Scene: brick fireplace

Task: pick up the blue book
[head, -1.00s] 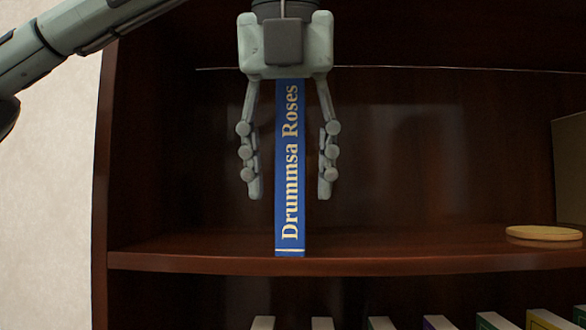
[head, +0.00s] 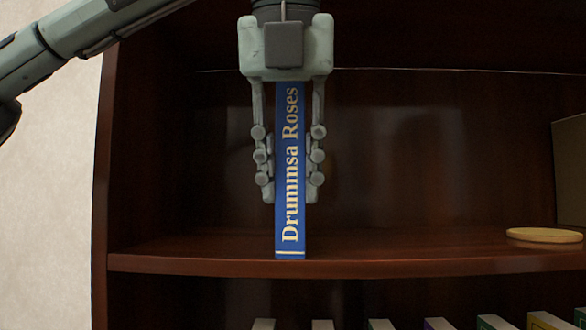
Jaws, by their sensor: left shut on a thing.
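The blue book (head: 290,225) stands upright on the dark wooden shelf, its spine facing me with the words "Drummsa Roses" in pale letters. My left gripper (head: 290,192) reaches down over it from above. Its two fingers are shut on the book, one on each side of the spine. The book's foot is at the shelf's front edge. My right gripper is not in view.
The brown shelf (head: 430,262) is mostly bare around the book. A flat round yellowish disc (head: 544,236) lies at the right, with a box-like object (head: 571,170) behind it. Tops of several books (head: 438,323) show on the shelf below.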

